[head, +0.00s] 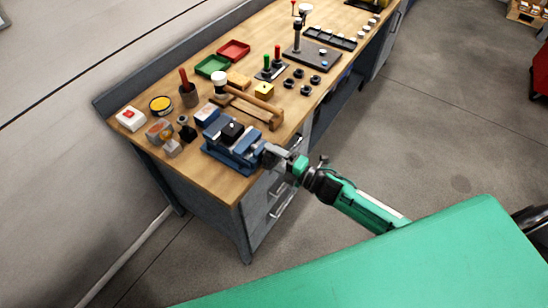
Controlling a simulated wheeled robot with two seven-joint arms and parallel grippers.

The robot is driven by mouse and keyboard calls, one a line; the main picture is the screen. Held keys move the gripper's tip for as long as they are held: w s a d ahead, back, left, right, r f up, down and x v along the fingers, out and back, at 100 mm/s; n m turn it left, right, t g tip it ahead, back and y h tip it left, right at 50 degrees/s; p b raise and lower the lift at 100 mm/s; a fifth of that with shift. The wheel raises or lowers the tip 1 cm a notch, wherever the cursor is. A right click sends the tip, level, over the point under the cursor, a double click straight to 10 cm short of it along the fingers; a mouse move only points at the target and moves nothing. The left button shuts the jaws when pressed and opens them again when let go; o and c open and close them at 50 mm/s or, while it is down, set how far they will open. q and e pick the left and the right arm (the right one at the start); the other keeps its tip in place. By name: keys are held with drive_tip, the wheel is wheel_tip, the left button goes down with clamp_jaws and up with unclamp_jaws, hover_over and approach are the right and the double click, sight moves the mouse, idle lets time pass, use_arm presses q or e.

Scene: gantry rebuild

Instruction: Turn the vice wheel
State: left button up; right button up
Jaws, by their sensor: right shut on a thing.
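The blue vice (227,148) is fixed near the front edge of the wooden workbench (212,180), with a black block (231,132) between its jaws. Its wheel sits at its right end, facing the bench's front edge, and is mostly hidden behind my right gripper. My right gripper (273,156) reaches in from the lower right on its green arm and is shut on the vice wheel at the bench edge. My left gripper is not in view.
Left of the vice are a dark small stand (186,129) and a white box with a red button (131,118). Red (234,50) and green (212,66) trays lie farther back.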

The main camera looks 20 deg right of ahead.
drive_tip(key=m, duration=1.2)
drive_tip(key=shift+m+p, duration=0.3)
drive_tip(key=shift+m, duration=0.1)
drive_tip(key=m, duration=0.3)
drive_tip(key=shift+m, duration=0.3)
drive_tip(key=m, duration=0.2)
drive_tip(key=shift+m, duration=0.4)
drive_tip(key=m+b, duration=0.1)
drive_tip(key=m, duration=0.4)
drive_tip(key=shift+f+b, duration=0.1)
drive_tip(key=shift+b, duration=0.25)
drive_tip(key=m+b, duration=0.1)
drive_tip(key=m, duration=0.3)
drive_tip(key=m+b, duration=0.2)
drive_tip(key=m, duration=0.1)
drive_tip(key=shift+f+m, duration=0.15)
drive_tip(key=shift+m, duration=0.15)
drive_tip(key=m+b, duration=0.3)
drive_tip(key=m, duration=0.1)
drive_tip(key=shift+m, duration=0.3)
drive_tip(key=m+b, duration=0.2)
drive_tip(key=m, duration=0.1)
drive_tip(key=shift+m, duration=0.3)
drive_tip(key=m+b, duration=0.1)
drive_tip(key=m, duration=0.1)
drive_tip(key=shift+m+b, duration=0.3)
drive_tip(key=m+b, duration=0.1)
drive_tip(key=m, duration=0.1)
drive_tip(key=shift+m, duration=1.9)
